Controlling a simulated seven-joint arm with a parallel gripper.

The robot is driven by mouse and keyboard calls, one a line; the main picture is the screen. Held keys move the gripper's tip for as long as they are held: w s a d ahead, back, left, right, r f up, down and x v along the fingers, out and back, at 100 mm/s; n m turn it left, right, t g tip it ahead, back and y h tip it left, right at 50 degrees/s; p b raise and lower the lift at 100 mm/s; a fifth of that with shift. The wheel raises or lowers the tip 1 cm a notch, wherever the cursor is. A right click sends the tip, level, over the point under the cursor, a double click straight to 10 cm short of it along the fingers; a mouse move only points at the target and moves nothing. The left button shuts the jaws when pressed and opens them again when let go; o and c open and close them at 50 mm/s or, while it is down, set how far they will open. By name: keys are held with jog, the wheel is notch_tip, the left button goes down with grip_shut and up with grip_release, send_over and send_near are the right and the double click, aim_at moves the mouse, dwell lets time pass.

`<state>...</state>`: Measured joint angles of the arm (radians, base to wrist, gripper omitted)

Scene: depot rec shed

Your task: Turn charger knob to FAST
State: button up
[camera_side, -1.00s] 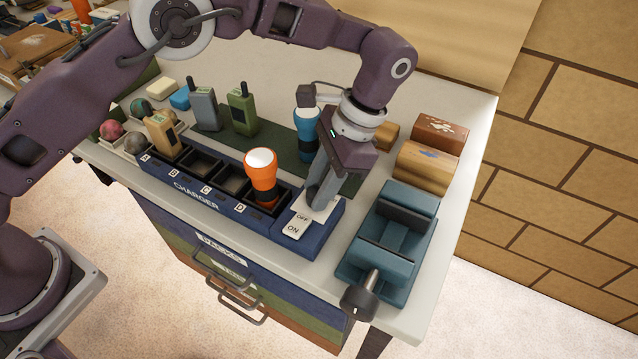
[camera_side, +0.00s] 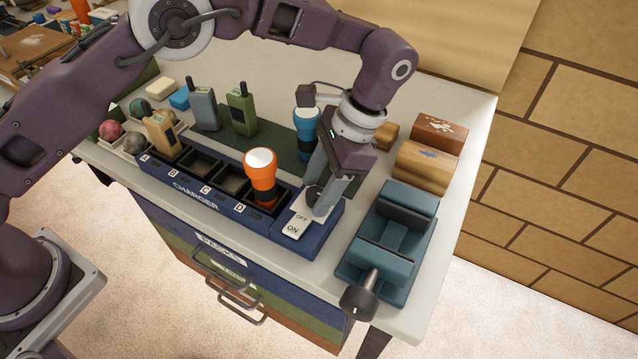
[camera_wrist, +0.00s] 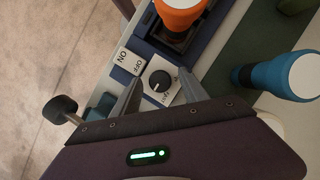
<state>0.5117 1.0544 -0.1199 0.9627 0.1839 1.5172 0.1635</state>
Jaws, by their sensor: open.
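The charger (camera_side: 178,184) is a long blue block with lettered bays on the table. At its right end is a pale plate with a dark round knob (camera_side: 313,193) beside a white ON/OFF switch (camera_side: 297,225). In the wrist view the knob (camera_wrist: 160,81) shows a light pointer mark; the small print around it is too small to read. My gripper (camera_side: 317,203) points down over the knob. In the wrist view my gripper (camera_wrist: 160,90) is open, one finger on each side of the knob, with gaps showing.
An orange-headed torch (camera_side: 261,170) stands in bay D, close left of my gripper. A blue torch (camera_side: 305,145) stands behind it. A teal vise (camera_side: 400,235) sits to the right. A tan radio (camera_side: 162,135) stands in bay A; bays between look empty.

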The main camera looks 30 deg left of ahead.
jog(key=v, duration=0.7)
dwell(0.3)
jog(key=s+a+r+n+t+h, duration=0.1)
jog(key=s+a+r+n+t, duration=0.15)
jog(key=a+r, duration=0.55)
jog(key=s+a+r+n+t+h, duration=0.2)
jog(key=s+a+r, duration=0.2)
jog(key=a+r, duration=0.45)
jog(key=s+a+f+n+t, duration=0.1)
jog(key=s+a+n+t, duration=0.1)
jog(key=s, duration=0.6)
jog(key=s+a+f+n+t, duration=0.2)
jog(key=s+a, duration=0.2)
jog(key=s, duration=0.5)
jog(key=shift+a+n, duration=0.2)
jog(key=shift+n, duration=0.15)
